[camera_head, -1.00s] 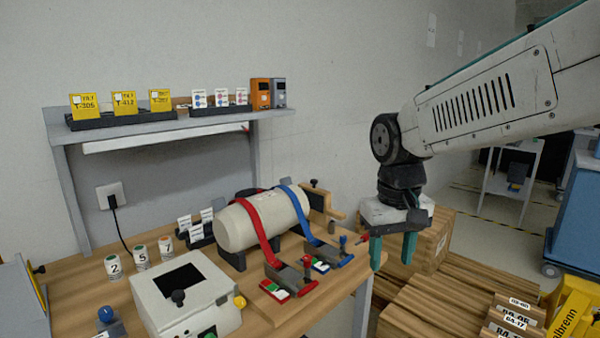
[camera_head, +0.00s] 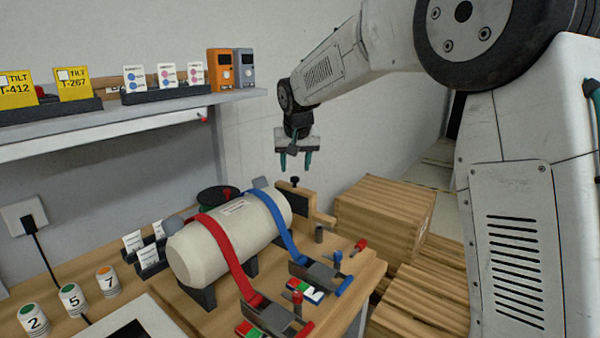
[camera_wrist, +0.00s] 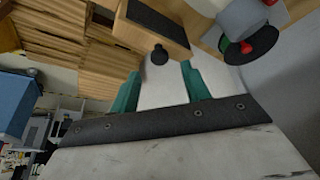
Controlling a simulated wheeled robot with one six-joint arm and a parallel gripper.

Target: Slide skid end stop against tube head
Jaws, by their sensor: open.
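The tube (camera_head: 222,243) is a cream cylinder lying in dark cradles on the bench, with a red and a blue strap over it. The end stop (camera_head: 318,208) is a wooden piece with a dark pad and black knob, beyond the tube's far right end. I cannot tell whether it touches the tube head. In the wrist view the end stop (camera_wrist: 158,22) is at the top, its black knob just ahead of the fingers. My gripper (camera_head: 296,162) is open and empty, pointing down, above and behind the end stop. The wrist view shows both teal fingers (camera_wrist: 160,88) apart.
Red and blue strap ratchets (camera_head: 318,274) lie at the bench's front. A dark reel (camera_head: 217,199) stands behind the tube. A shelf (camera_head: 150,115) with cards and orange and grey devices is at the left. Wooden crates (camera_head: 385,210) stand right of the bench.

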